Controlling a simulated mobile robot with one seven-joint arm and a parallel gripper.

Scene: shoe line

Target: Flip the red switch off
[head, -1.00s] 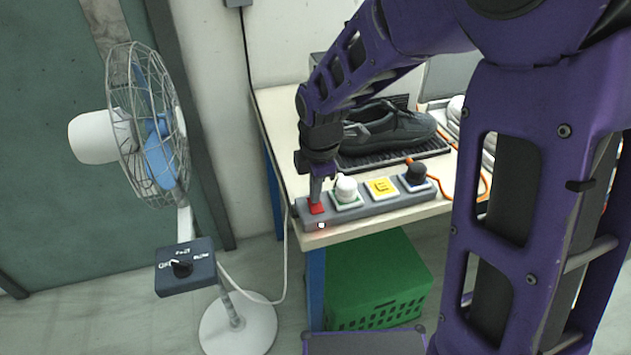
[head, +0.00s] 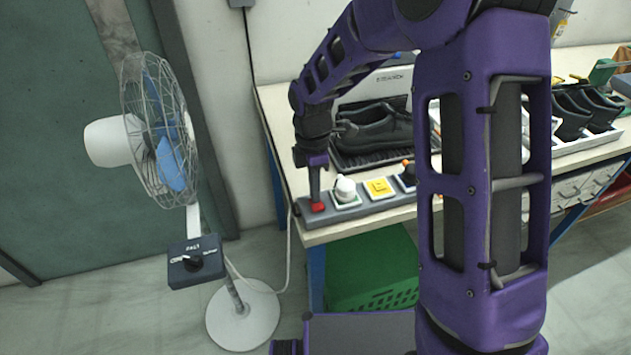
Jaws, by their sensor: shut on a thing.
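The red switch (head: 318,207) is at the left end of a grey control strip (head: 382,204) along the front edge of the workbench. My gripper (head: 317,194) points straight down onto it, its fingers narrow and closed on the switch. The fingertips cover part of the switch, so its exact tilt cannot be made out. No lit indicator shows on the strip's front below it.
A white knob (head: 345,188), a yellow button (head: 380,187) and a dark knob (head: 407,174) follow to the right on the strip. Black shoes (head: 375,135) stand behind. A fan (head: 160,135) stands left; a green crate (head: 375,280) is under the bench.

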